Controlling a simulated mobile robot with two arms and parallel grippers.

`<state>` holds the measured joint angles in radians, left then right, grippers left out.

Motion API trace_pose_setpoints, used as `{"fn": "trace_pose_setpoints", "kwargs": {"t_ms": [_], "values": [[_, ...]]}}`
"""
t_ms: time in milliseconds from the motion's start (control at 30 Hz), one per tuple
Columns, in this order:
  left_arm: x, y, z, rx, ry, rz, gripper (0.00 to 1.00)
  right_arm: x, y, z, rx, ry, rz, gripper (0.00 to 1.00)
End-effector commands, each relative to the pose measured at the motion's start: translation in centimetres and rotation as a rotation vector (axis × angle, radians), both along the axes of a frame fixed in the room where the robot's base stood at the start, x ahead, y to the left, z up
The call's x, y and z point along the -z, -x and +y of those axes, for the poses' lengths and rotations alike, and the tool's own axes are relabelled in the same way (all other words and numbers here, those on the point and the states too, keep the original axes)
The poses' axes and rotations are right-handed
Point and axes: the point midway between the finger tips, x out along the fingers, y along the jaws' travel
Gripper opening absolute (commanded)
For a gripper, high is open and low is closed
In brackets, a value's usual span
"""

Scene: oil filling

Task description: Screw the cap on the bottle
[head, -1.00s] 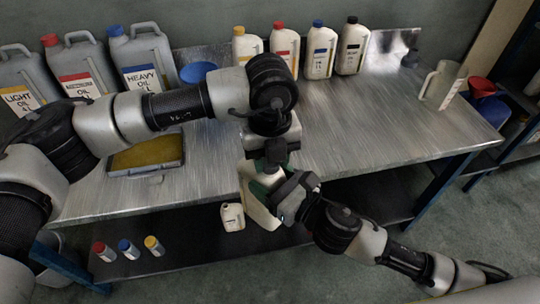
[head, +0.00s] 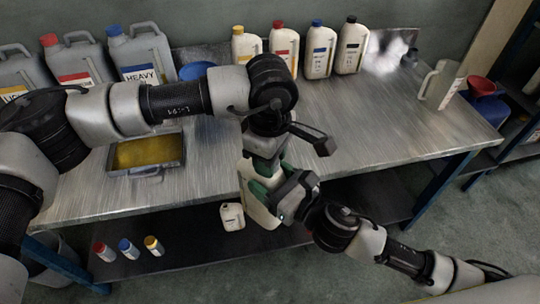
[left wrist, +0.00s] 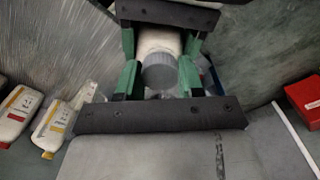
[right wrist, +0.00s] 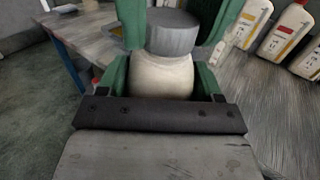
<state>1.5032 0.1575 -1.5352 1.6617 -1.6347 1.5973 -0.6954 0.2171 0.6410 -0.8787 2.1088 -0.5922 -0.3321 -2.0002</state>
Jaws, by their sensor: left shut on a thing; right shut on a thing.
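A white bottle (head: 258,207) is upright in front of the table's edge in the head view. My right gripper (head: 266,190) is shut on it. In the right wrist view the bottle's white shoulder (right wrist: 160,76) sits between my right green fingers, with a grey cap (right wrist: 172,34) on top of its neck. My left gripper (head: 268,158) is above the bottle, pointing down, shut on the cap. The grey cap also shows between the green fingers in the left wrist view (left wrist: 160,77). In the head view my grippers hide the cap.
Several white oil bottles (head: 320,52) stand at the table's back, and large grey cans (head: 142,54) at the left. A yellow-bottomed tray (head: 180,165) lies on the table (head: 350,140). Small bottles (head: 125,248) and a small white jug (head: 231,217) are on the lower shelf. The table's right half is mostly clear.

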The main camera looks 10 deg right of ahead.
Motion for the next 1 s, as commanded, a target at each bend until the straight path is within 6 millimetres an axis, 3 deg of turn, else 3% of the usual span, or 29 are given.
{"fn": "trace_pose_setpoints", "kwargs": {"t_ms": [700,800,933,967,1000], "values": [[-0.01,-0.35,0.14,1.607,-0.006,-0.012,0.09,-0.23,0.26,0.21,-0.010,-0.003,-0.005,0.00],[0.00,-0.35,0.13,1.718,-0.007,-0.013,0.09,-0.23,0.28,0.24,-0.010,-0.003,-0.005,0.00],[-0.01,-0.34,0.11,1.710,-0.006,-0.014,0.09,-0.24,0.30,0.26,-0.011,-0.004,-0.006,0.00],[-0.01,-0.33,0.10,1.710,-0.006,-0.014,0.42,-0.24,0.30,0.26,-0.011,-0.004,-0.006,0.00],[-0.01,-0.33,0.10,1.710,-0.005,-0.013,0.48,-0.24,0.28,0.25,-0.010,-0.004,-0.006,0.00]]}}
